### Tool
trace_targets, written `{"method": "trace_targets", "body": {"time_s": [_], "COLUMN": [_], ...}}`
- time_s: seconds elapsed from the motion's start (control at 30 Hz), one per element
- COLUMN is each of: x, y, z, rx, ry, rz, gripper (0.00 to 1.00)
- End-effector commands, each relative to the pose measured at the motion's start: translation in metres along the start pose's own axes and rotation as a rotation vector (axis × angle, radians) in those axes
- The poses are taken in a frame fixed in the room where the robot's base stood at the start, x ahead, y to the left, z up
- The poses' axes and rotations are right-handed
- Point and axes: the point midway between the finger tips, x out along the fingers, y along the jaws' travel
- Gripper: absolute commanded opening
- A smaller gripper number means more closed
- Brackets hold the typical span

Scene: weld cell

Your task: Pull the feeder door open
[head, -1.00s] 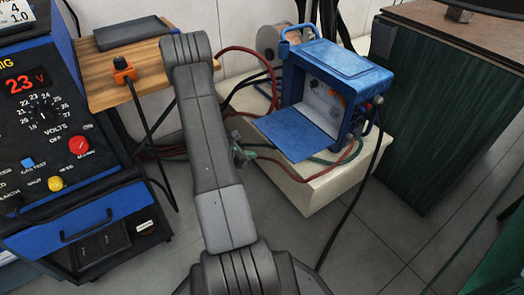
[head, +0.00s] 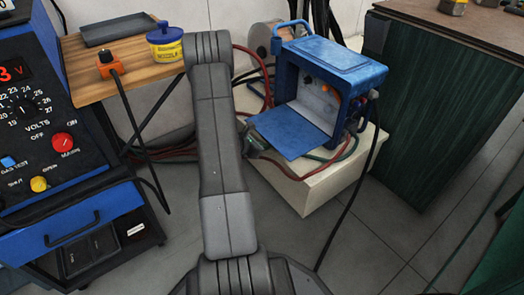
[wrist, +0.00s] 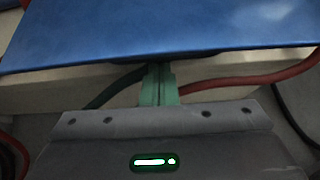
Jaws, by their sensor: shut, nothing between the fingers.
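The blue wire feeder (head: 338,62) stands on a cream block. Its door (head: 290,133) is swung down and lies out nearly level, with the inside of the feeder showing. In the wrist view the door (wrist: 165,28) is a broad blue panel across the top. My gripper (wrist: 159,84) is shut and empty, its greenish fingers together just below the door's near edge. In the head view my gripper (head: 254,143) is partly hidden behind my arm, at the door's left corner. I cannot tell whether it touches the door.
Red and green hoses run around the cream block (head: 310,193). A welding machine (head: 45,120) stands at left. A wooden shelf (head: 125,72) holds a blue-and-yellow tub (head: 164,45). A green cabinet (head: 440,110) stands at right.

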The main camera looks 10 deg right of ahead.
Motion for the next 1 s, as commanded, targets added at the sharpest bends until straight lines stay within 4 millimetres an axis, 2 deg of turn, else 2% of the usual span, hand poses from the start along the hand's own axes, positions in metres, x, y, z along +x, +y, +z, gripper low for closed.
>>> {"method": "trace_targets", "body": {"time_s": [0.33,0.7,1.0], "x": [-0.001,-0.013,-0.022], "y": [0.000,-0.001,0.001], "z": [0.002,0.018,0.030], "rx": [0.000,0.001,0.001], "ry": [0.006,0.146,0.168], "rz": [-0.001,-0.006,-0.001], "gripper": [0.00,0.00,0.00]}}
